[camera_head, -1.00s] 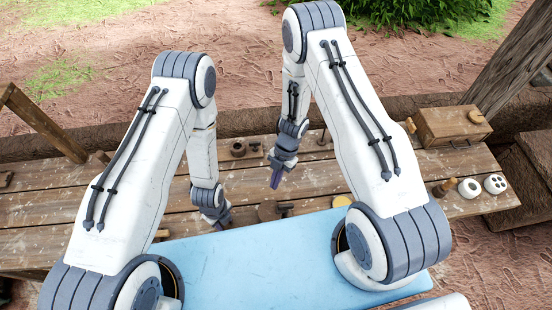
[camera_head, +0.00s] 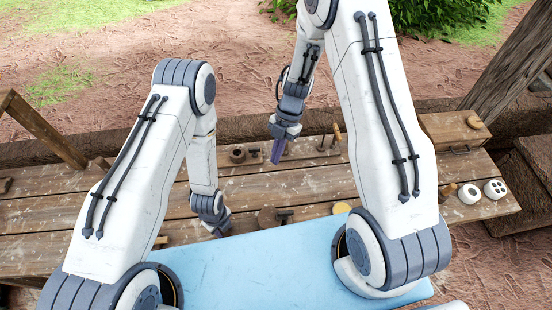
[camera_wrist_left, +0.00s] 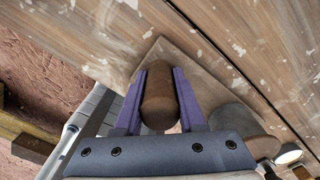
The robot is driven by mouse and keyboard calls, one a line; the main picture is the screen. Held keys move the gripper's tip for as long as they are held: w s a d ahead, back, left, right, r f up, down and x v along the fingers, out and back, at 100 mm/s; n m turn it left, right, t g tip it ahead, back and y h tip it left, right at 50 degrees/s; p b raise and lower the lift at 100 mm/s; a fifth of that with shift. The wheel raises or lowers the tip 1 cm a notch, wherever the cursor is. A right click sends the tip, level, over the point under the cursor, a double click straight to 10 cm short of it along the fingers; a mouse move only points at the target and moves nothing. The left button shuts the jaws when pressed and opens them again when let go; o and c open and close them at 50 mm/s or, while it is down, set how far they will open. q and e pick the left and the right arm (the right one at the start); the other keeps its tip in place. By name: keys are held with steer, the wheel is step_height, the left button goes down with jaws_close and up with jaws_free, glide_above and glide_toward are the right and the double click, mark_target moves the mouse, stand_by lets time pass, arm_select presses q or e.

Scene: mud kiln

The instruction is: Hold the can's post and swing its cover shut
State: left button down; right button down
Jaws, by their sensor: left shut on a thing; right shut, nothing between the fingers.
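In the left wrist view, my left gripper (camera_wrist_left: 160,100) is shut on a brown rounded post (camera_wrist_left: 160,95), with one purple finger on each side. The post stands over a flat square wooden base (camera_wrist_left: 205,72). My right gripper (camera_head: 276,152) is shut and empty, above the middle of the bench. I cannot clearly tell the cover's position.
The wooden bench (camera_head: 110,206) also carries a dark pot (camera_head: 237,155), a wooden box (camera_head: 452,131), a round yellowish disc (camera_head: 342,208) and two white round pieces with dark holes (camera_head: 469,192) (camera_head: 495,188). Bare planks lie at the bench's left.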

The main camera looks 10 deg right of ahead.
arm_select(q)
steer(key=shift+c, duration=2.1)
jaws_free()
arm_select(e)
steer(key=shift+r, duration=0.25)
arm_select(q)
step_height(320, 180, up, 12)
